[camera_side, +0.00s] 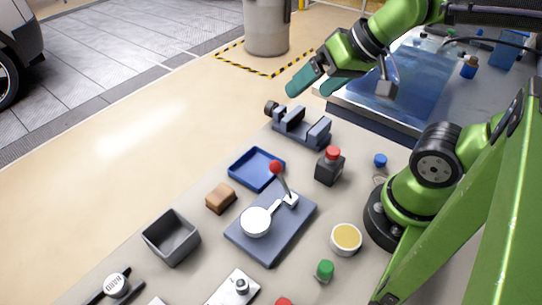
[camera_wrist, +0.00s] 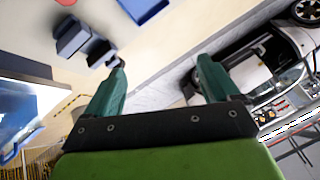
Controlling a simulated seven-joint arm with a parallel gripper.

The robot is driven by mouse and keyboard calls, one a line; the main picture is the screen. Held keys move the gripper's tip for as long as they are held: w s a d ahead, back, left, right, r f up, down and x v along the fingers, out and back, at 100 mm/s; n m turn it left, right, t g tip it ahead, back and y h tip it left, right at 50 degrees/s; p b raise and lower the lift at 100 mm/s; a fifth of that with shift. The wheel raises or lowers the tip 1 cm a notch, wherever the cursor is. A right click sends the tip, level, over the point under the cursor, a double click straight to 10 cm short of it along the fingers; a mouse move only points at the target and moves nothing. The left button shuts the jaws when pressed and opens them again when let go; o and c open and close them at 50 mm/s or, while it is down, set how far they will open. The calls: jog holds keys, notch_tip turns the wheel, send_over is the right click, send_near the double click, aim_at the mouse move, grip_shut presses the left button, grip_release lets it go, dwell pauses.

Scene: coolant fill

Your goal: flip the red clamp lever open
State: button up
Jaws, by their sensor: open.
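The red clamp lever (camera_side: 276,168) is a thin rod with a red ball on top. It stands up, leaning slightly left, at the back right of a blue-grey plate (camera_side: 270,247). A white arm joins its foot to a round white disc (camera_side: 255,221) on the same plate. My gripper (camera_side: 308,90) is high and well behind the lever, beyond the grey vise, touching nothing. Its two teal fingers are spread apart and empty, as the wrist view (camera_wrist: 163,65) also shows. The lever cannot be made out in the wrist view.
A grey vise (camera_side: 301,128) stands at the table's back edge, between my gripper and the lever. A black box with a red button (camera_side: 329,167) is right of the lever. A blue tray (camera_side: 243,168), a brown block (camera_side: 220,198) and a grey bin (camera_side: 171,245) lie left.

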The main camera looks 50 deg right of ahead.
jog(key=shift+w+a+f+g, duration=0.2)
jog(key=shift+f+g, duration=0.1)
jog(key=shift+f, duration=0.25)
jog(key=c, duration=0.5)
jog(key=w+m+g, duration=0.1)
jog(key=w, duration=0.1)
jog(key=w+a+f+m+g, duration=0.1)
jog(key=w, duration=0.1)
jog(key=w+g, duration=0.2)
jog(key=shift+w+a+f+m, duration=0.3)
jog(key=shift+a+f+m, duration=0.05)
jog(key=shift+f+m, duration=0.05)
grip_shut()
jog(key=w+a+m+g, duration=0.2)
jog(key=w+m+g, duration=0.3)
jog(key=m, duration=0.9)
jog(key=shift+w+a+f+g+h, duration=0.25)
jog(key=shift+a+g+h, duration=0.05)
jog(key=shift+g, duration=0.2)
